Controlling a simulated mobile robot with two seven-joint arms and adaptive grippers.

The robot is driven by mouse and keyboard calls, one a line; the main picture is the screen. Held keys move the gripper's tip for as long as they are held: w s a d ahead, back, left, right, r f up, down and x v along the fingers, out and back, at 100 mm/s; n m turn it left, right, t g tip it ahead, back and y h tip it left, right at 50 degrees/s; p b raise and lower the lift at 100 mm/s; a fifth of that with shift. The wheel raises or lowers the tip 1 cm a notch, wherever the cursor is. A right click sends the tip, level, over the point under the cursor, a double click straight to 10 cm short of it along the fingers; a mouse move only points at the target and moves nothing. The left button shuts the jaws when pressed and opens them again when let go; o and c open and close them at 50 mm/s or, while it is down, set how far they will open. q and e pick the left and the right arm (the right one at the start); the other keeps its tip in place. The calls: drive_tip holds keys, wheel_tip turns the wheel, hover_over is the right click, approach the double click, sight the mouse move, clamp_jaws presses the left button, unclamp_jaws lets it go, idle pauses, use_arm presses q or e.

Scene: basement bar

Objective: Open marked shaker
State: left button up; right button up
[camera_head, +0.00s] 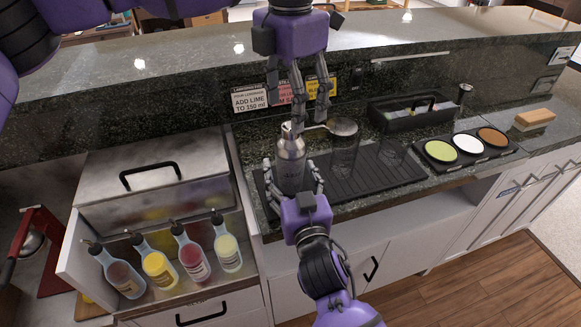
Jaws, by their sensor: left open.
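The metal shaker (289,165) stands upright at the left end of the black ribbed mat (372,180). Some dark marking shows on its side, too small to read. Its narrow top (290,130) is in place. My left gripper (298,122) comes down from above with its fingers apart, its tips just above and beside the shaker's top. My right gripper (295,172) reaches up from below, with fingers on both sides of the shaker's body. I cannot tell whether they press on it.
A metal strainer (343,127) and glasses (391,152) stand right of the shaker. A black caddy (412,114), a tray of three coloured rims (468,147) and a sponge (534,119) lie further right. Several bottles (158,268) stand in the left well. Signs (249,98) hang behind.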

sight(289, 124)
clamp_jaws()
use_arm(q)
drive_tip(key=shift+c, duration=1)
drive_tip(key=r+n, duration=0.2)
drive_tip(key=d+r+n, duration=0.1)
drive_tip(key=n, duration=0.1)
drive_tip(key=shift+w+r, duration=0.2)
drive_tip(key=shift+r, duration=0.2)
drive_tip(key=shift+c, duration=0.4)
drive_tip(key=n, duration=0.2)
drive_tip(key=r+n, duration=0.1)
drive_tip(key=shift+a+r, duration=0.1)
drive_tip(key=shift+a, duration=0.15)
drive_tip(key=n, duration=0.2)
drive_tip(key=shift+s+a+n, duration=0.1)
drive_tip(key=shift+a+n, duration=0.25)
drive_tip(key=shift+n, duration=0.05)
wheel_tip(289, 124, down, 12)
drive_tip(key=shift+a+r, duration=0.1)
use_arm(e)
drive_tip(key=shift+f, duration=0.1)
use_arm(q)
drive_tip(key=c, duration=1.3)
